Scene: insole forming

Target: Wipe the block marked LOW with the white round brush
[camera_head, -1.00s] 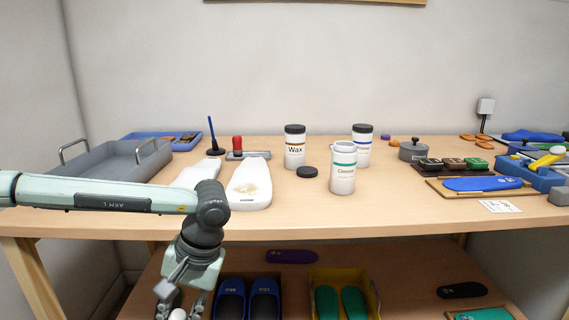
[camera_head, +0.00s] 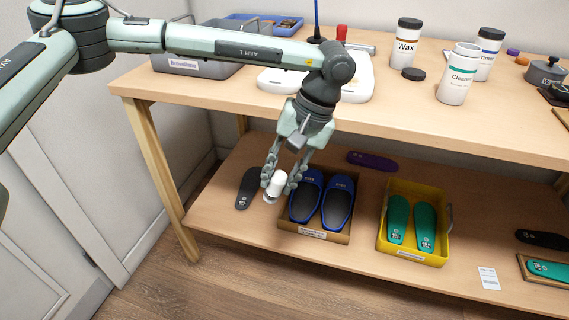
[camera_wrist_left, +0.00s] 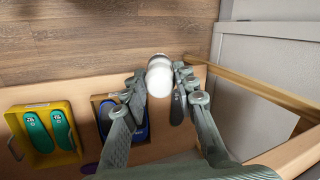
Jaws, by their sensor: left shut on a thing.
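My left gripper (camera_head: 279,180) is shut on the white round brush (camera_head: 277,184), which points downward over the left part of the lower shelf. The brush also shows between the fingers of the left gripper (camera_wrist_left: 160,80) in the left wrist view, as a white rounded body (camera_wrist_left: 159,76). Two white blocks lie side by side on the tabletop, one at the left (camera_head: 277,82) and one at the right (camera_head: 357,84). My left arm crosses in front of and above them and hides parts of both. The LOW marking cannot be read. My right gripper is out of view.
The tabletop edge (camera_head: 430,128) lies above the lower shelf (camera_head: 362,205). A blue-slipper box (camera_head: 315,233) sits right beside the brush; a yellow bin (camera_head: 412,258) stands farther right. Wax (camera_head: 405,43) and Cleaner jars (camera_head: 458,75) stand right of the blocks.

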